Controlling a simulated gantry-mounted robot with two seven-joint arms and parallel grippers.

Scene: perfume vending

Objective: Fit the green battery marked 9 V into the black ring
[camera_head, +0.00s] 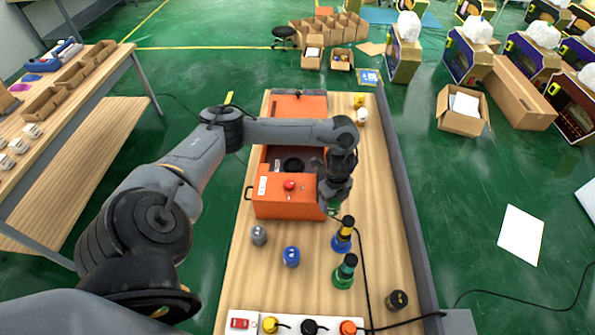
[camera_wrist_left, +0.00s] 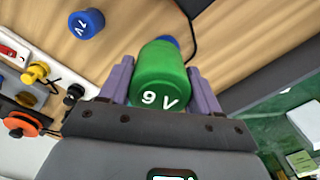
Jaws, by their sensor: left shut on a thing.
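The green battery (camera_wrist_left: 163,78) marked 9 V is between the purple fingers of my left gripper (camera_wrist_left: 160,90) in the left wrist view, its marked end facing the camera. In the head view my left gripper (camera_head: 334,198) is shut on it beside the right front corner of the orange box (camera_head: 270,200). Only a bit of green (camera_head: 333,209) shows below the fingers there. A dark round shape that looks like the black ring (camera_head: 292,165) is inside the orange box, left of the gripper. The battery is apart from it. My right gripper is out of view.
A grey battery (camera_head: 259,235), a blue battery (camera_head: 291,257), a blue, yellow and black stack (camera_head: 344,232) and a green and black stack (camera_head: 345,270) stand in front of the box. A black cable (camera_head: 364,270) runs along the right. A white panel (camera_head: 260,323) lies at the front.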

